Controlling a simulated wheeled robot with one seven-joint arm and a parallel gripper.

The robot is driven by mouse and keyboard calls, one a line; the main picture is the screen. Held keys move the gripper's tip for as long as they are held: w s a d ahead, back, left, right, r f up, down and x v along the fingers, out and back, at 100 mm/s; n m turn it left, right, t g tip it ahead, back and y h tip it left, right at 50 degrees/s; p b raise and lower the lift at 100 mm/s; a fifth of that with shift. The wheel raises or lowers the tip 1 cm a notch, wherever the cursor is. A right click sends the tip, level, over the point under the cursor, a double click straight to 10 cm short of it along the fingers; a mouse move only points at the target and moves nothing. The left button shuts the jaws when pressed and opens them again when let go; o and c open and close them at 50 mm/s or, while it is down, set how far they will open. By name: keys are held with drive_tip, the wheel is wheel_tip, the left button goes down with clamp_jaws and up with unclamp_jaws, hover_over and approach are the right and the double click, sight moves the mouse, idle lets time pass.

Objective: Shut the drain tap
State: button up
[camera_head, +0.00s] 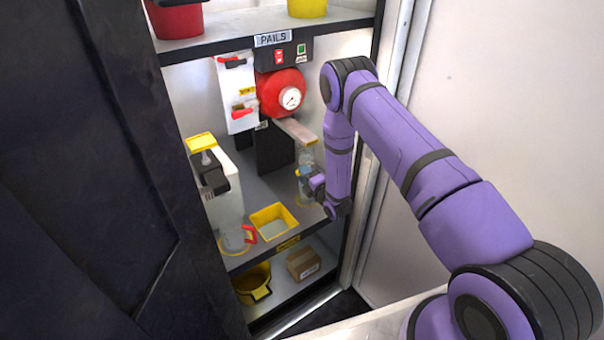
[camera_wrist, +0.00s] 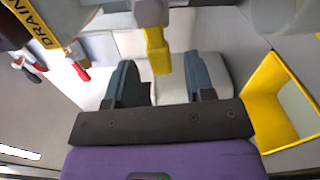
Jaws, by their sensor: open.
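A yellow lever-like handle, which looks like the drain tap (camera_wrist: 157,50), hangs down from the top of the wrist view. Its lower end shows between my gripper's two dark fingers. My gripper (camera_wrist: 160,82) is open; whether a finger touches the handle cannot be told. A yellow DRAIN label (camera_wrist: 40,25) is at the upper left of that view. In the head view, my gripper (camera_head: 312,186) is beside a clear cylinder (camera_head: 307,160) under a jutting beam (camera_head: 295,130). A small yellow part shows there, partly hidden by my gripper.
A yellow tray (camera_head: 292,213) sits on the shelf below my gripper. A white container (camera_head: 224,205) stands to the left. A red round unit with a gauge (camera_head: 281,95) and a white panel with red-handled levers (camera_head: 235,100) are behind. A cabinet upright (camera_head: 366,190) is close on the right.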

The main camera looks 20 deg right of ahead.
drive_tip(key=shift+x, duration=1.05)
clamp_jaws()
drive_tip(key=shift+r+m, duration=0.35)
drive_tip(key=shift+m, duration=0.45)
unclamp_jaws()
drive_tip(key=shift+s, duration=0.1)
